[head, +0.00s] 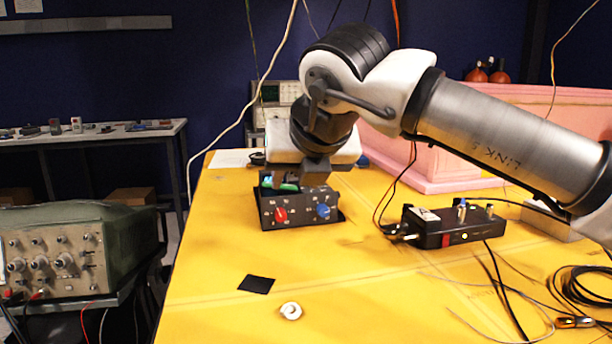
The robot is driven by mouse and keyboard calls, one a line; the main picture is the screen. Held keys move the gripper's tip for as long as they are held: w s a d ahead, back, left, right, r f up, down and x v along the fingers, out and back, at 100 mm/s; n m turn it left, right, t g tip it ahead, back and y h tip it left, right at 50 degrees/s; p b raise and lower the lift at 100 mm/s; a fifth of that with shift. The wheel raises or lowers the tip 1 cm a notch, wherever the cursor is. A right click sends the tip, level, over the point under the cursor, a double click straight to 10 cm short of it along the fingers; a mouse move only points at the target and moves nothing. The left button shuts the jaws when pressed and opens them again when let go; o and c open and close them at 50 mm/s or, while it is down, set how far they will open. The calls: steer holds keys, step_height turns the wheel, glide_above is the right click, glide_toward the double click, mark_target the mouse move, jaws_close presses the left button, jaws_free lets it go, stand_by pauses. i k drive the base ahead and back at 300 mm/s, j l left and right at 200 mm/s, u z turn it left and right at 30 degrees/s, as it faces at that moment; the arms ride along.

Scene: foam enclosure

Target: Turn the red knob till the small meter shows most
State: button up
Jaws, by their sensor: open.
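The red knob (281,214) is on the front face of a small black box (300,216), left of a blue knob (322,211). The box stands on the yellow table. My gripper (279,184) points down at the top left of this box, just above and behind the red knob, and is open. Green and pale parts show at its fingertips, too small to make out. The arm and gripper cover part of the box's top. I cannot make out the small meter or any reading; it may be hidden behind my gripper.
A second black box (455,228) with a red switch and cables stands to the right on the yellow table (380,300). A black square (256,284) and a white ring (291,311) lie in front. Loose cables lie at right. A pink foam wall (440,150) stands behind.

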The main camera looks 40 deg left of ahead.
mark_target(280, 213)
steer(key=k+l, duration=0.2)
steer(key=l, duration=0.2)
steer(key=k+l, duration=0.2)
steer(key=l, duration=0.2)
steer(key=k+l, duration=0.2)
steer(key=l, duration=0.25)
